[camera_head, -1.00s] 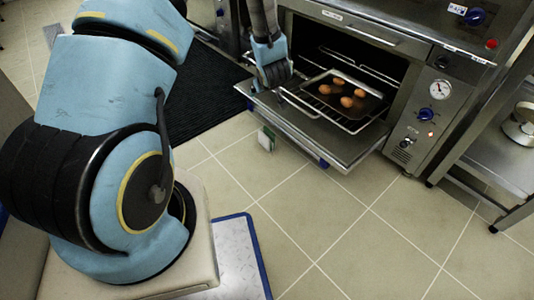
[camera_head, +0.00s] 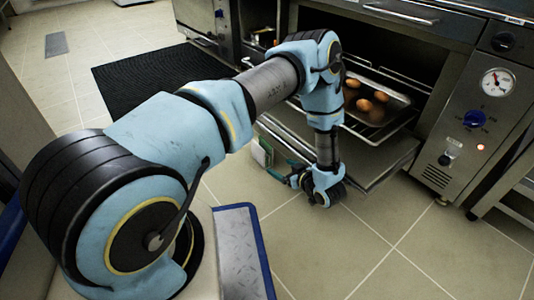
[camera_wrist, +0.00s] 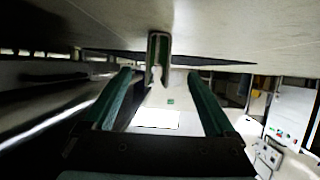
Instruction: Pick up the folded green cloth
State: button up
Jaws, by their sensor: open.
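My gripper (camera_head: 278,170) is low beside the door, pointing left towards the cloth. Its two green fingers (camera_wrist: 161,76) are open with nothing between them. I cannot tell the exact gap to the cloth.
The oven door (camera_head: 378,160) is open and low, close beside my forearm. A tray with several brown, rounded items (camera_head: 365,106) sits on the rack above it. A black mat (camera_head: 160,88) lies on the floor at left. The tiled floor in front is clear.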

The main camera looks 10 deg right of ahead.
aim_at(271, 156)
jog(key=shift+w+f, duration=0.2)
jog(key=shift+w, duration=0.05)
jog(key=w+b, duration=0.1)
jog(key=w, duration=0.1)
jog(key=w+a+b, duration=0.1)
jog(key=w, duration=0.1)
jog(key=w+a+b, duration=0.1)
jog(key=w, duration=0.1)
jog(key=shift+w+a+b, duration=0.15)
jog(key=shift+b, duration=0.2)
jog(key=w+b, duration=0.1)
jog(key=w, duration=0.1)
jog(key=w+a+b, duration=0.2)
jog(key=w+b, duration=0.1)
jog(key=shift+w+a+f, duration=0.15)
jog(key=shift+w, duration=0.15)
grip_shut()
